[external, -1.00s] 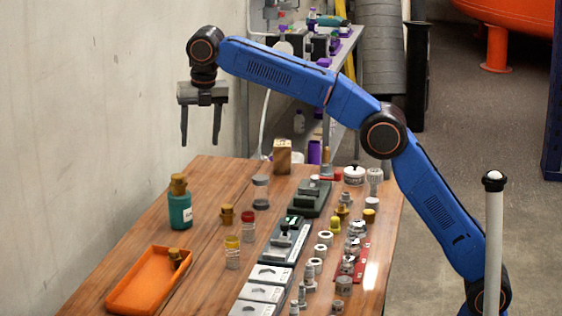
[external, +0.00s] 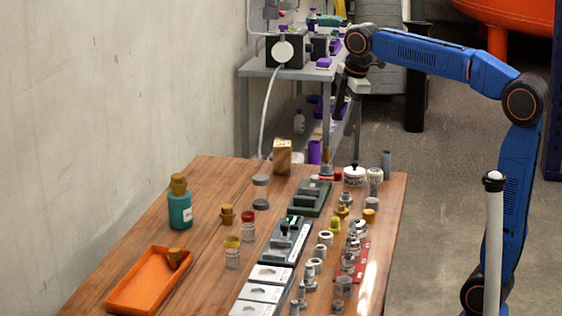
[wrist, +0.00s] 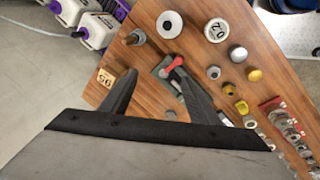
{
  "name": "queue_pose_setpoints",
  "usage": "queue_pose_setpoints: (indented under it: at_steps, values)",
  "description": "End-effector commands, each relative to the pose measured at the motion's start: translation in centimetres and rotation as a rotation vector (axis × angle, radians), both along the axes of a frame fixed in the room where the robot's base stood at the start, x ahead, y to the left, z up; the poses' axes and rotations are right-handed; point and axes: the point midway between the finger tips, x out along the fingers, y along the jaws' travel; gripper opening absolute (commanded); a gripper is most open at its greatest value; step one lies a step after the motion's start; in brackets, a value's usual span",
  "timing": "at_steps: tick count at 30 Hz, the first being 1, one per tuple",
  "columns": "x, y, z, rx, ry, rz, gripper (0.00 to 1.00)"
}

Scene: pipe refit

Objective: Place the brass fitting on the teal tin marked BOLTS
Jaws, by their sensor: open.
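A teal tin (external: 180,211) stands upright at the left of the wooden table in the external view, with a pale label too small to read. A brass-coloured piece (external: 178,183) sits on its top; I cannot tell whether it is a fitting or the lid. A similar brass piece (external: 227,215) stands on the table to its right, and another (external: 175,257) lies in the orange tray. My gripper (external: 348,124) is open and empty, high over the table's far right end, away from the tin. The wrist view shows both fingers (wrist: 152,76) apart with nothing between them.
The orange tray (external: 122,304) is at the near left. A wooden block (external: 282,157) stands at the far end, also in the wrist view (wrist: 104,77). Several fittings and jars crowd the right side. A grey shelf (external: 290,72) stands behind the table.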

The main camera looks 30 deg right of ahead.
Motion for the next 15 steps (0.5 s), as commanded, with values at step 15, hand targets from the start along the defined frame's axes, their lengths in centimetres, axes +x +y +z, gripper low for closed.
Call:
queue_pose_setpoints:
  at_steps: [15]
  values:
    - [-14.5,-14.5,-11.4,0.221,-0.037,-0.748,0.56]
